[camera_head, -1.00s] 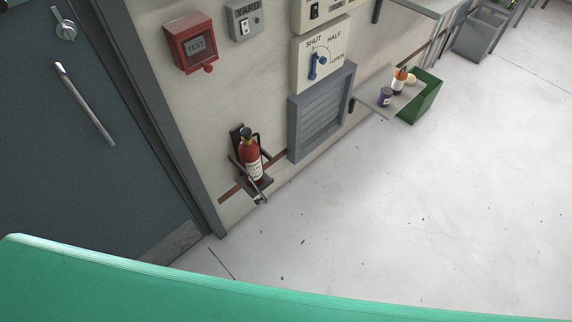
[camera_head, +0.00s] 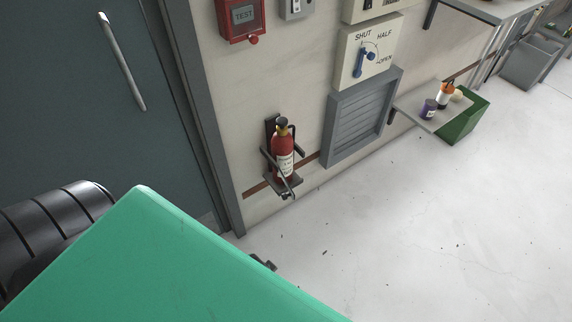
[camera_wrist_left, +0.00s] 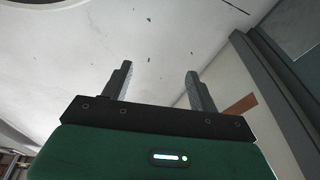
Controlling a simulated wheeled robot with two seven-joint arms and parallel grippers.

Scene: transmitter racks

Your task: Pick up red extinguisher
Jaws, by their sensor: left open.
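The red extinguisher (camera_head: 283,152) stands upright in a dark wall bracket (camera_head: 270,160), low on the wall beside the door frame in the head view. It has a black top and a pale label. My left gripper (camera_wrist_left: 158,76) is open in the left wrist view, with nothing between its two fingers. In the head view, my green arm part hides most of it; a small dark tip shows past the green edge, below the extinguisher and apart from it. The extinguisher is not seen in the left wrist view. My right gripper is not in view.
A grey door (camera_head: 75,100) and its frame (camera_head: 205,120) are left of the extinguisher. A louvred vent (camera_head: 358,118) is to its right. A small shelf (camera_head: 408,107) with containers and a green bin (camera_head: 465,120) stand farther right. The floor (camera_head: 420,230) in front is mostly clear.

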